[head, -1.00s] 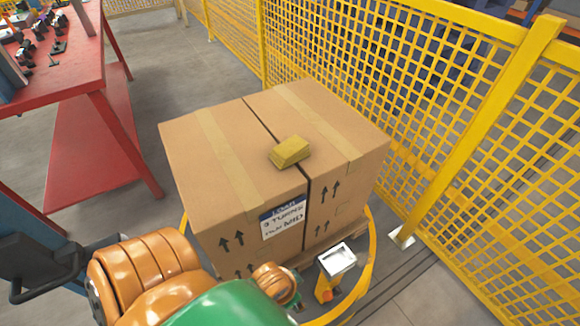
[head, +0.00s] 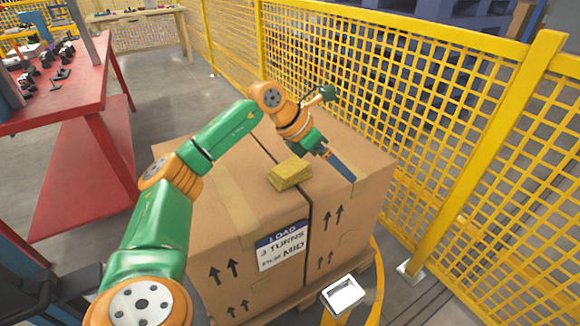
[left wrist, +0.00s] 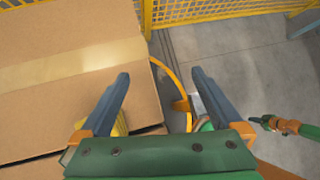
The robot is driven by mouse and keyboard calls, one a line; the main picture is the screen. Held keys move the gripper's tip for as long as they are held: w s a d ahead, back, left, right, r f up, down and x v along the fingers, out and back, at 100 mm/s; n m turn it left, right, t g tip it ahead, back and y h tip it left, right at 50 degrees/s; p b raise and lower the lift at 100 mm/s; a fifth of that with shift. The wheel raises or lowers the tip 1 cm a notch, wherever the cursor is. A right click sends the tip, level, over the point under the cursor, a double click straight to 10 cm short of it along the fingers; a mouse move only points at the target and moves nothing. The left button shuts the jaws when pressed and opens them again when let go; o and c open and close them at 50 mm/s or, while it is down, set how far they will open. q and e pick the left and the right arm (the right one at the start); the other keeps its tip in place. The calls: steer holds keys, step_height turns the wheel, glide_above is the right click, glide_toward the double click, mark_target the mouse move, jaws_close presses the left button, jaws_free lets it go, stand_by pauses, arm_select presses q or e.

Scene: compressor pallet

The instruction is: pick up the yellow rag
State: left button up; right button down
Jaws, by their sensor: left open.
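The yellow rag (head: 290,173), a small folded block, lies on top of the cardboard boxes near the seam and the front edge. My left arm reaches over the boxes from the left. My left gripper (head: 350,174) points down and forward above the right-hand box, to the right of the rag and apart from it. In the left wrist view its two blue-grey fingers (left wrist: 160,77) are spread wide with nothing held between them. A yellow patch shows there beside the left finger, mostly hidden; I cannot tell surely that it is the rag. My right gripper is not in the head view.
The cardboard boxes (head: 232,262) stand on a pallet with a yellow ring (head: 377,275) around it. Yellow mesh fencing (head: 420,110) runs close behind and to the right. A red table (head: 75,95) with tools stands at the left. A white-topped post (head: 343,295) is in front.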

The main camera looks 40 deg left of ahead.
mark_target(289, 168)
arm_select(q)
steer(key=s+a+y, duration=0.1)
steer(key=s+a, duration=0.1)
steer(key=a, duration=0.2)
steer(key=s+a+n+g+y, duration=0.1)
steer(key=s+a, duration=0.1)
steer(key=a, duration=0.2)
steer(key=s+a+r+n+g+y, duration=0.1)
steer(key=s+a+y, duration=0.1)
steer(key=a, duration=0.1)
steer(key=shift+a, duration=0.4)
steer(key=x, duration=0.3)
steer(key=b+x, duration=0.1)
steer(key=x, duration=0.2)
steer(key=shift+d, duration=0.25)
steer(key=shift+w+f, duration=0.2)
steer(key=shift+f, duration=0.2)
steer(key=shift+d, duration=0.1)
steer(key=shift+f, duration=0.2)
steer(key=c, duration=1.3)
steer(key=shift+o, duration=0.2)
steer(key=shift+r, duration=0.1)
